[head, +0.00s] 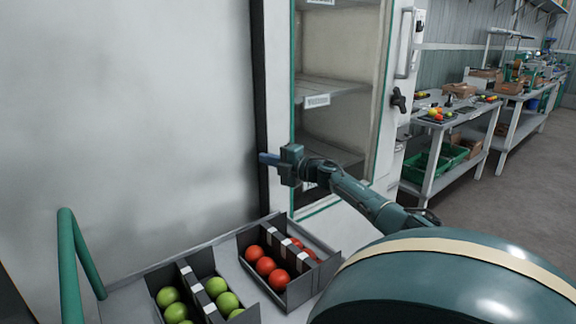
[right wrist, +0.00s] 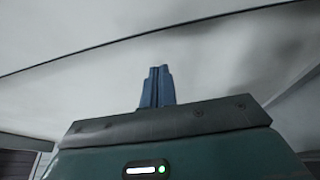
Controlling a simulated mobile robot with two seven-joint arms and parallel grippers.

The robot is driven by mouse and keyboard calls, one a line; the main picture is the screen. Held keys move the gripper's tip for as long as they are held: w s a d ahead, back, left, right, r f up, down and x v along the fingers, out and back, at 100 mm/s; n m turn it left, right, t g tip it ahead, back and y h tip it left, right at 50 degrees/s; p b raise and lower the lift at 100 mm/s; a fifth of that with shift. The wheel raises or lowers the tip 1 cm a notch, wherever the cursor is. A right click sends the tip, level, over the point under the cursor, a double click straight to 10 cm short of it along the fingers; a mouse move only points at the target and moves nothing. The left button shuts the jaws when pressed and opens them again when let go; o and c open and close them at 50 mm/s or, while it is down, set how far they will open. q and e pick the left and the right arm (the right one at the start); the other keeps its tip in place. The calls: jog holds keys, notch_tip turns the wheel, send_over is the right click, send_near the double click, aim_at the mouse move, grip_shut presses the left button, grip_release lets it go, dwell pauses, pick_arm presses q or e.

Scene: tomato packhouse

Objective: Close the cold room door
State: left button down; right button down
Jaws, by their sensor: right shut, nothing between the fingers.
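A large pale grey panel (head: 130,110), which looks like the cold room door, fills the left of the head view. A dark strip (head: 261,90) runs down its right edge. Beside it is a tall opening with shelves (head: 330,90) and a green-edged frame, uncovered in this view. My right gripper (head: 268,158) points left, its blue fingers shut and empty, in front of the dark strip. In the right wrist view the shut fingers (right wrist: 157,85) point toward a pale surface (right wrist: 215,55) with a dark line across it; I cannot tell whether they touch. My left gripper is out of view.
Below the gripper are a tray of red tomatoes (head: 243,243) and a tray of green ones (head: 252,312). A green rail (head: 68,255) stands at left. A white upright with a handle (head: 405,45) and black knob (head: 398,100) borders the opening. Workbenches (head: 440,125) stand at right; floor there is clear.

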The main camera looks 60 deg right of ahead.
jog(key=s+p, duration=0.1)
jog(key=s, duration=0.6)
jog(key=shift+s, duration=0.25)
jog(key=shift+r, duration=0.1)
